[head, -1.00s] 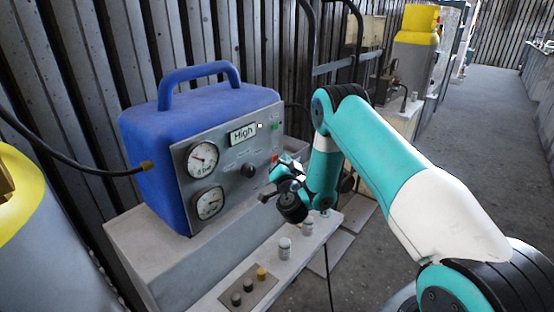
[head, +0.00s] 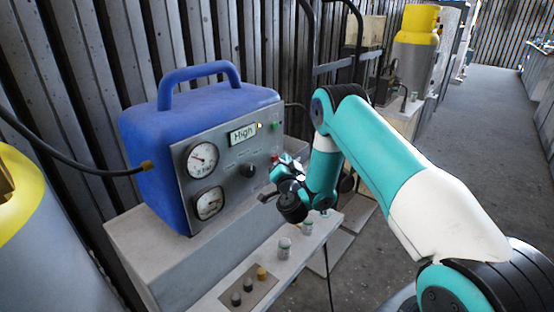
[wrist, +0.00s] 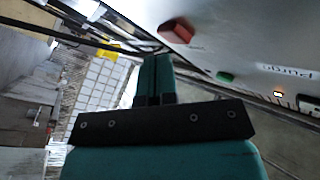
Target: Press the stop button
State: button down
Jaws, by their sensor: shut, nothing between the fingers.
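The blue machine (head: 150,130) stands on a pale ledge with a grey control panel facing right. The red button (head: 274,158), which looks like the stop button, is on the panel's right side; it also shows in the wrist view (wrist: 176,31). My gripper (head: 286,160) is close to the panel, beside the red button in the head view. In the wrist view my gripper's teal fingers (wrist: 155,62) are shut and empty. The tips are below and left of the red button there, with no contact visible. The wrist partly hides the panel's lower right.
A green button (head: 275,126) and a small lit amber lamp (head: 259,125) sit higher on the panel. A display (head: 243,134) reads "High". Two gauges (head: 201,160) and a black knob (head: 247,170) are left of my gripper. Small knobs (head: 262,273) stand on the lower shelf.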

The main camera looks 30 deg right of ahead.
jog(key=shift+w+a+r+p, duration=0.1)
jog(key=shift+w+p, duration=0.15)
jog(key=shift+p, duration=0.35)
jog(key=shift+w+a+p, duration=0.1)
jog(key=shift+w+p, duration=0.1)
jog(key=shift+p, duration=0.25)
jog(key=shift+s+d+b, duration=0.2)
jog(key=shift+s+b, duration=0.25)
jog(key=shift+b, duration=0.05)
jog(key=s+d+b, duration=0.2)
jog(key=s+b, duration=0.3)
jog(key=b, duration=0.1)
jog(key=shift+s, duration=0.35)
dwell(0.8)
